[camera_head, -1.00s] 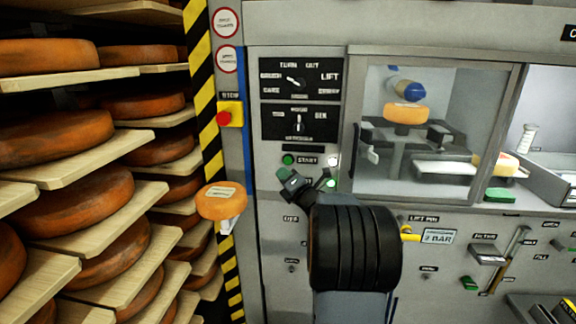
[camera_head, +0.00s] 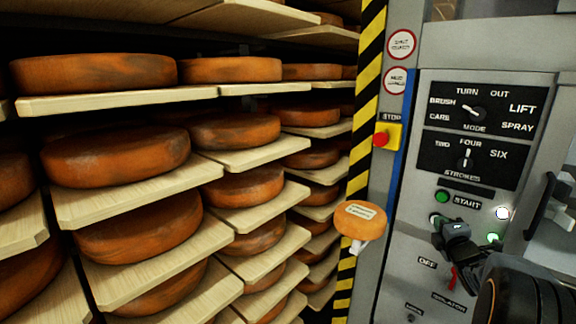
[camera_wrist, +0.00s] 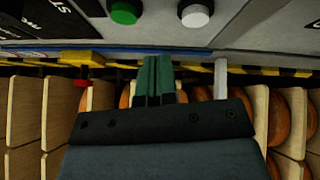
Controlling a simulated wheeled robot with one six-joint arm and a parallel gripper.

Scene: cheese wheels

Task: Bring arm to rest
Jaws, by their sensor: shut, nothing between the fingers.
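My gripper (camera_head: 450,230) is at the lower right of the head view, in front of the machine's control panel (camera_head: 470,190). Its fingers are shut with nothing between them. In the wrist view the green fingers (camera_wrist: 158,80) are together, below a green button (camera_wrist: 125,12) and a white button (camera_wrist: 195,14). My arm runs off the right edge of the head view. I cannot tell whether the fingertips touch the panel.
Shelves of orange cheese wheels (camera_head: 120,155) on pale boards fill the left. A small labelled cheese-like disc (camera_head: 360,218) projects near the striped post (camera_head: 362,110). A red stop button (camera_head: 381,138) is on the panel's left. A black handle (camera_head: 541,205) is at the right.

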